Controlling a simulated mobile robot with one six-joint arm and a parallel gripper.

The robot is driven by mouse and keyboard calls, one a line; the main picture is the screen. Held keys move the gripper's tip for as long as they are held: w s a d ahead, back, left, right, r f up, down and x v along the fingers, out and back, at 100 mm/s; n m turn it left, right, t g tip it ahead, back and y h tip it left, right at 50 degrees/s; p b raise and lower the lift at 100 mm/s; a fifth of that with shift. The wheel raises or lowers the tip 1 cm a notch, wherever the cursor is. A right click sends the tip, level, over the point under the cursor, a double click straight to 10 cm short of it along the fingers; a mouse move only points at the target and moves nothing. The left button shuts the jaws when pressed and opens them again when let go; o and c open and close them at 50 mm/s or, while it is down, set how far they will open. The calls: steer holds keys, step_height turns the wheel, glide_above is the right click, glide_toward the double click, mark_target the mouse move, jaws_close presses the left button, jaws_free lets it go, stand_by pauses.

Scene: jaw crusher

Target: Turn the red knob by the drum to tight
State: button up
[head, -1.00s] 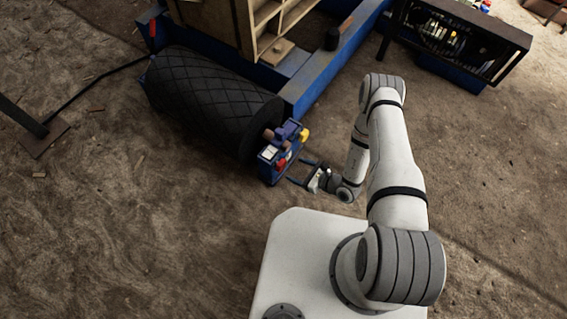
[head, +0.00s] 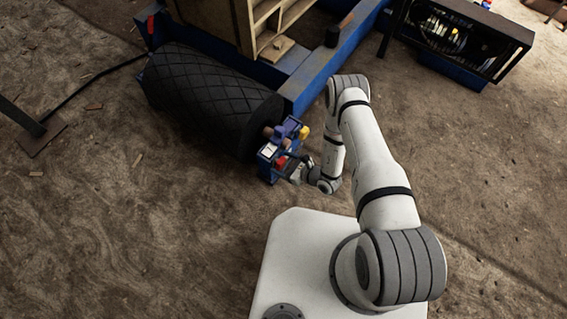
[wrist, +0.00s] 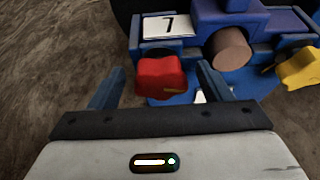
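The red knob (wrist: 160,76) sits on the front of a blue bearing block (wrist: 196,50) at the end of the black drum (head: 205,105). In the head view the knob (head: 281,161) shows only as a small red patch. My gripper (wrist: 161,70) is open, with one finger to the left and one to the right of the knob. A gap shows on the left side; the right finger is close to the knob's right edge. I cannot tell whether it touches.
A white plate marked 7 (wrist: 168,26) is above the knob. A brown round shaft end (wrist: 230,49) and a yellow knob (wrist: 300,68) are to the right. The blue frame (head: 318,80) runs behind. Bare dirt ground lies left and right.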

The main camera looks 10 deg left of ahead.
steer(key=c, duration=0.9)
steer(key=shift+c, duration=0.2)
steer(key=m+b, duration=0.1)
steer(key=m+g+b, duration=0.1)
steer(key=m+g+y+b, duration=0.1)
steer(key=shift+w+d+f+b, duration=0.1)
steer(key=shift+w+f+b, duration=0.15)
steer(key=shift+w+b, duration=0.1)
steer(key=m+b, duration=0.1)
steer(key=m+g+y+b, duration=0.1)
steer(key=b, duration=0.1)
steer(key=m+b, duration=0.1)
steer(key=m, duration=0.1)
steer(key=shift+w+d+f+g+y, duration=0.1)
steer(key=shift+f+g+y, duration=0.15)
steer(key=shift+g+y, duration=0.15)
steer(key=m+b, duration=0.1)
steer(key=m+g+y+b, duration=0.1)
steer(key=b, duration=0.1)
steer(key=m+b, duration=0.1)
steer(key=m, duration=0.1)
steer(key=shift+w+f+y+b, duration=0.1)
steer(key=shift+f+y+b, duration=0.15)
steer(key=shift+y+b, duration=0.15)
steer(key=shift+m+y+b, duration=0.9)
steer(key=shift+m+b, duration=0.5)
steer(key=shift+m, duration=0.8)
